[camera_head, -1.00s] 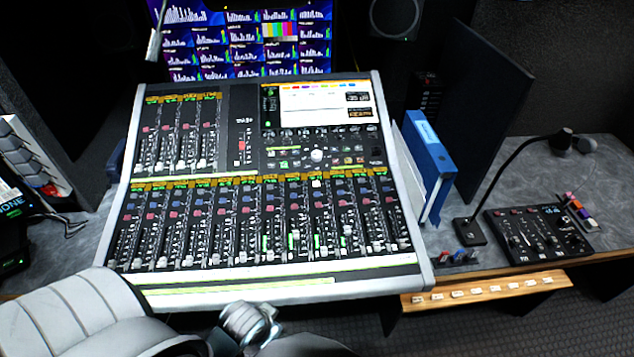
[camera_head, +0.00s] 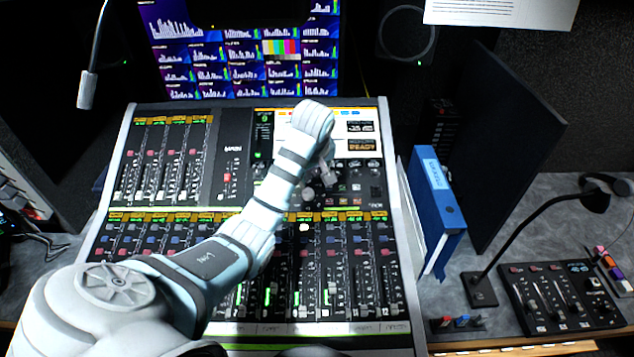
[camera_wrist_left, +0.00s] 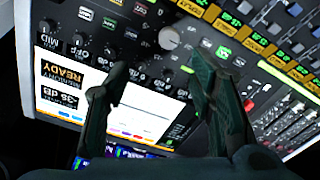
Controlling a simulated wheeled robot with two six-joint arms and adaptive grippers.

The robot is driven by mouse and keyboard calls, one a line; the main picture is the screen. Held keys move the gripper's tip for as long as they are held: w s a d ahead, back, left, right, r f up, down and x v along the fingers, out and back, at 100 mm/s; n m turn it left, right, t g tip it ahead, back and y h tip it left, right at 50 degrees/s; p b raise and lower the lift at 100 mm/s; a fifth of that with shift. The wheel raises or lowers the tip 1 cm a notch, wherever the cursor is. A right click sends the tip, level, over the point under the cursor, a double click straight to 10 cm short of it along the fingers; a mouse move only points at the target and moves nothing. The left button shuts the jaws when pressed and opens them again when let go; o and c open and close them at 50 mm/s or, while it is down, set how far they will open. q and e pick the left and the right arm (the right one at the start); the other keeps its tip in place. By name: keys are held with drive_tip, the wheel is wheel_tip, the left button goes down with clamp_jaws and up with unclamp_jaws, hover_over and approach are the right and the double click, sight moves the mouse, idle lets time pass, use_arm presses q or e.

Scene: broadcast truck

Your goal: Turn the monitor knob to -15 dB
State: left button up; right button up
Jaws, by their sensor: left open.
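The monitor knob (camera_wrist_left: 168,38) is a round pale knob on the mixing console's dark panel. In the left wrist view, which shows the console upside down, it lies just beyond and between my fingertips. My left gripper (camera_wrist_left: 161,66) is open and empty, its two dark fingers apart on either side of the knob's line. My right gripper is not in view.
Rows of faders cover the console (camera_head: 412,300) around my arm. A gooseneck lamp (camera_head: 87,90) hangs at upper left. A blue binder (camera_head: 440,205) stands right of the console. A microphone (camera_head: 595,195) on a bent stem and a small control box (camera_head: 560,298) are farther right.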

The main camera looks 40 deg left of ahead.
sight(309, 192)
use_arm(q)
drive_tip(key=a+f, duration=0.1)
drive_tip(key=f, duration=0.1)
drive_tip(key=a+f+b, duration=0.1)
drive_tip(key=f, duration=0.2)
drive_tip(key=a+f+b, duration=0.1)
drive_tip(key=f, duration=0.2)
drive_tip(key=shift+w+a+f, duration=0.15)
drive_tip(key=w+f, duration=0.1)
drive_tip(key=f+b, duration=0.1)
drive_tip(key=w+f, duration=0.1)
drive_tip(key=f, duration=0.1)
drive_tip(key=shift+w+a, duration=0.35)
drive_tip(key=shift+a, duration=0.05)
drive_tip(key=shift+w, duration=0.1)
drive_tip(key=shift+s+r, duration=0.2)
drive_tip(key=shift+s, duration=0.15)
drive_tip(key=shift+c, duration=1.4)
drive_tip(key=c, duration=0.9)
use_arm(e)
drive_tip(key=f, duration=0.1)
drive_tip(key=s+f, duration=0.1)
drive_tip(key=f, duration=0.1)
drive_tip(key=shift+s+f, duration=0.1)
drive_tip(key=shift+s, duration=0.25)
